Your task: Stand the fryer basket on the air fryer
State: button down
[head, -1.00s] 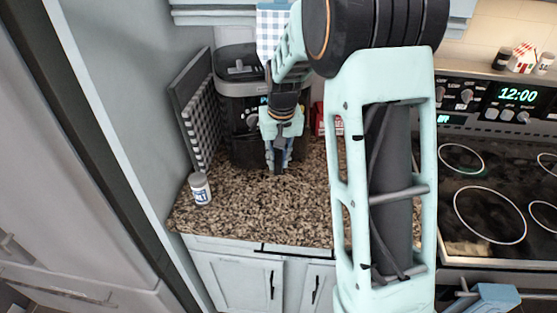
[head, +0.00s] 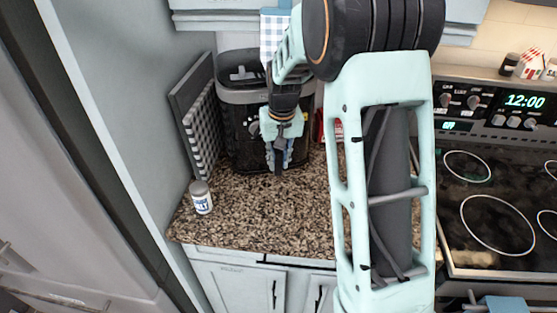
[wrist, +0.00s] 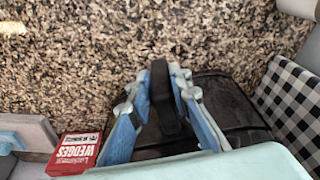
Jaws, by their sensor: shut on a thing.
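The dark air fryer (head: 238,95) stands at the back of the granite counter, partly hidden behind my arm in the head view. Its dark body also shows in the wrist view (wrist: 228,98). My gripper (wrist: 163,85) is in front of the fryer, fingers pointing down, and also shows in the head view (head: 277,168). It is shut on a black handle, the fryer basket's (wrist: 161,98), which sits between the blue fingers. The rest of the basket is hard to tell from the dark fryer, so I cannot tell how far it is in.
A checkered cloth on a dark board (head: 197,125) leans left of the fryer. A white jar (head: 201,198) stands at the counter's left front. A red wedges box (wrist: 75,152) is beside the fryer. The stove (head: 495,190) is at right.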

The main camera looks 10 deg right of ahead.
jog(key=shift+f, duration=0.25)
jog(key=c, duration=1.8)
grip_release()
jog(key=shift+o, duration=0.6)
jog(key=shift+f, duration=0.1)
jog(key=shift+s, duration=0.15)
jog(key=s+b, duration=0.3)
jog(key=s, duration=0.8)
jog(key=shift+s+d, duration=0.2)
jog(key=shift+s, duration=0.2)
